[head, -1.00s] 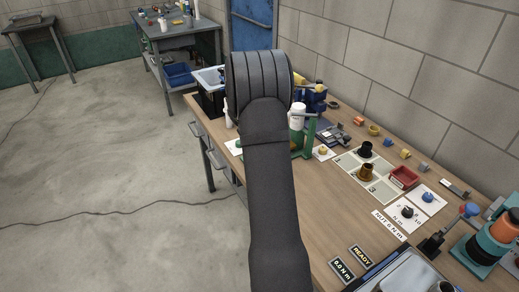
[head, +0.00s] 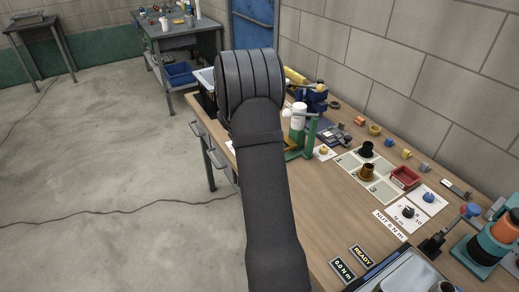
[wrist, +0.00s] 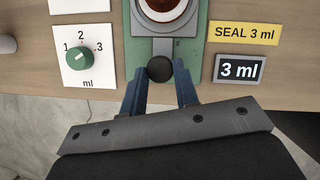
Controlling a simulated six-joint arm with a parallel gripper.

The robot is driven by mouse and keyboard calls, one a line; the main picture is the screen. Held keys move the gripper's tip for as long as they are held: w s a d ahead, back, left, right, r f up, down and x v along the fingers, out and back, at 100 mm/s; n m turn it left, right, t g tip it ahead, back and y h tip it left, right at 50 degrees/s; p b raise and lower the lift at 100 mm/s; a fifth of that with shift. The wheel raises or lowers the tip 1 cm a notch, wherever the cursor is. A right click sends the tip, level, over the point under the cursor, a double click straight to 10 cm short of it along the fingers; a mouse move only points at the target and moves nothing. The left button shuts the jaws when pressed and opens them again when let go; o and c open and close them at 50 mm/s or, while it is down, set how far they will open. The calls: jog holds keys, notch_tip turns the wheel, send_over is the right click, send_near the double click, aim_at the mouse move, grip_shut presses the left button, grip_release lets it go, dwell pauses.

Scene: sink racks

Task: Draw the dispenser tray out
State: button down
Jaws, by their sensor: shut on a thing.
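The dispenser's green base (wrist: 197,55) is at the top middle of the wrist view. Its grey tray (wrist: 150,47) carries a round vessel (wrist: 167,8) with a dark red inside, cut off by the top edge. A black round knob (wrist: 160,68) is at the tray's near end. My gripper (wrist: 160,77) is shut on this knob, one blue finger on each side. In the head view the dispenser's green stand (head: 311,132) and white bottle (head: 298,117) show just right of my arm. My gripper is hidden there.
A dial card with a green knob (wrist: 79,57) lies left of the dispenser. A yellow "SEAL 3 ml" label (wrist: 244,33) and a "3 ml" display (wrist: 240,69) lie right. The bench's front edge runs below the knob, with open floor beyond.

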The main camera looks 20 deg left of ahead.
jog(key=s+a, duration=0.3)
jog(key=a, duration=0.1)
jog(key=shift+s, duration=0.4)
jog(key=c, duration=1.1)
grip_release()
jog(key=v, duration=1.7)
jog(key=shift+s+r, duration=0.2)
jog(key=shift+f, duration=0.1)
